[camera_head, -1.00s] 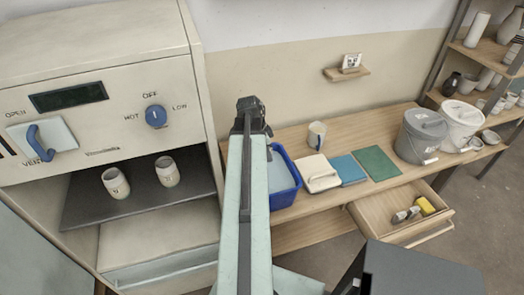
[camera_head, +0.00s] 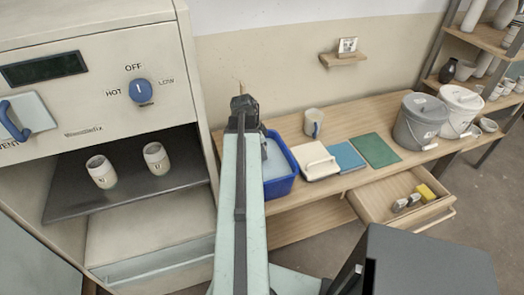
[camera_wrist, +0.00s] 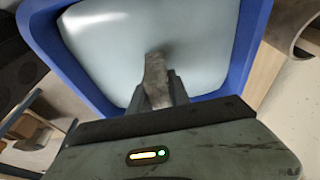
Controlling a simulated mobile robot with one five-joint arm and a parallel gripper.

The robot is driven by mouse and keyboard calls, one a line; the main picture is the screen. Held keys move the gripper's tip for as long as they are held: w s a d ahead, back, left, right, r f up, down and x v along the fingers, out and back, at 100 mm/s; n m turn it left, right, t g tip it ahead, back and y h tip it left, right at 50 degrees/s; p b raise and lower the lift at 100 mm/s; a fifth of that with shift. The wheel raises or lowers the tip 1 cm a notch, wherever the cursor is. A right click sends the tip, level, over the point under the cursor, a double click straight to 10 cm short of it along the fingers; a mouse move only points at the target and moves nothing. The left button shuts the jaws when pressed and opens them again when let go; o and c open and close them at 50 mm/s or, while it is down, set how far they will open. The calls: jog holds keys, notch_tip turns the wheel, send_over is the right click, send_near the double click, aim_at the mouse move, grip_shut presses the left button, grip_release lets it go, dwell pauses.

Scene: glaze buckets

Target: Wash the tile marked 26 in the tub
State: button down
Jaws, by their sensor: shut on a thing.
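The blue tub (camera_head: 281,187) stands on the bench just right of the kiln, with pale water (camera_head: 275,162) in it. My gripper (camera_head: 242,104) is at the end of my raised arm, by the tub's far left side in the head view. In the wrist view my gripper (camera_wrist: 160,95) is shut on a narrow grey-brown tile (camera_wrist: 155,78), seen nearly edge-on. The tile lies in front of the water (camera_wrist: 100,40), inside the tub's blue rim (camera_wrist: 58,62). No number shows on it. I cannot tell whether it touches the water.
A kiln (camera_head: 85,110) with two pots on its shelf stands at left. Right of the tub are a cream lidded box (camera_head: 318,163), a mug (camera_head: 313,122), blue (camera_head: 346,157) and green (camera_head: 376,150) slabs and a grey bucket (camera_head: 418,125). An open drawer (camera_head: 385,212) juts out.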

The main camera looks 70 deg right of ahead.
notch_tip(320, 180, down, 7)
jog(key=b, duration=0.7)
dwell(0.5)
jog(key=shift+a, duration=0.65)
